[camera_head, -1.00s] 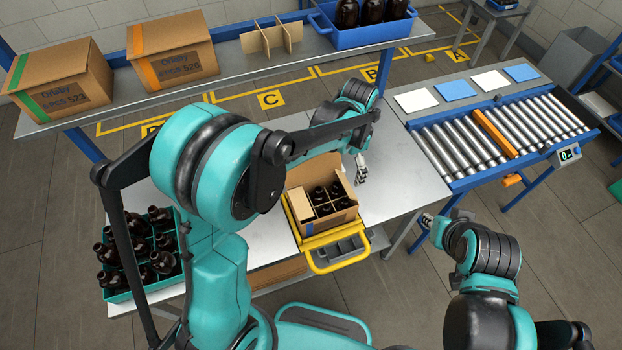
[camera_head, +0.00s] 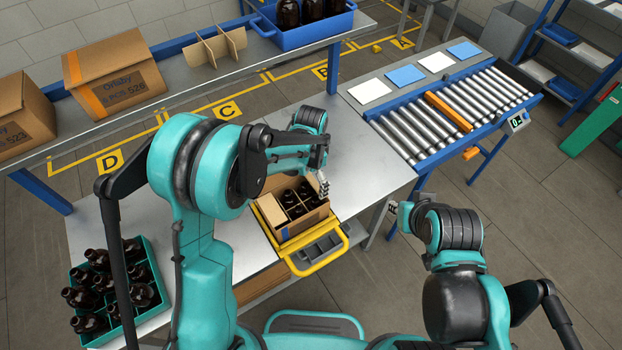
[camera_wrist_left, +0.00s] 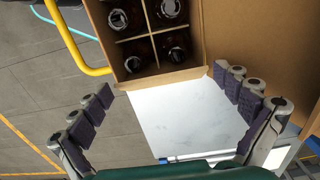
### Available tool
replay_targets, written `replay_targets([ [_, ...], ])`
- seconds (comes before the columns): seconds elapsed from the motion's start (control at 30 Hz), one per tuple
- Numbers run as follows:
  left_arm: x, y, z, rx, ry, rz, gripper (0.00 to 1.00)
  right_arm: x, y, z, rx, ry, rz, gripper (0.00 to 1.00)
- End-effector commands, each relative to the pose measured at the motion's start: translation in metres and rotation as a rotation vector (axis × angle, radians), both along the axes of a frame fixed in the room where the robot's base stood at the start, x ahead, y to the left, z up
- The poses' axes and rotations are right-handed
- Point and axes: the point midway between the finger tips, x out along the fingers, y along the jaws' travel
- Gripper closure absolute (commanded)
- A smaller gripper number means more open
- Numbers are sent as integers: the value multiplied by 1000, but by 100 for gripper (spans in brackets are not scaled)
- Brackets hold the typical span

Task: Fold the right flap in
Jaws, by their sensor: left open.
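An open cardboard box (camera_head: 313,217) stands on the bench in the head view, with dark bottles (camera_head: 290,198) in its divider cells. The left flap (camera_head: 269,211) lies over the left part, and a back flap (camera_head: 283,180) stands up. My left gripper (camera_head: 323,184) is just right of the box, partly hiding that side. In the left wrist view its open, empty fingers (camera_wrist_left: 165,120) are spread beside the box's near edge (camera_wrist_left: 165,76); the right flap's angle is hard to tell there. My right gripper (camera_head: 392,208) is small, away from the bench; its jaws are unclear.
A yellow-handled tray (camera_head: 322,258) is at the box's front. A teal crate (camera_head: 150,262) of bottles stands at the bench's left. A roller conveyor (camera_head: 455,110) lies to the right. Above the bench, a shelf (camera_head: 160,110) holds boxes and a blue bin (camera_head: 305,30). Bare bench (camera_head: 370,150) lies right of the box.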

Motion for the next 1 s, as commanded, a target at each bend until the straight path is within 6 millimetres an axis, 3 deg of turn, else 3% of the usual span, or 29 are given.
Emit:
replay_targets([
  [0.03,0,0,0,0,0,0,8,0,0,0,0,0,0,75],
  [0.13,0,0,0,0,0,0,34,0,0,0,0,0,0,75],
  [0.57,-2,2,-3,-34,-22,1,35,0,0,-5,0,0,0,75],
  [1.0,-10,14,-17,-268,-193,4,35,0,0,-39,0,0,0,75],
])
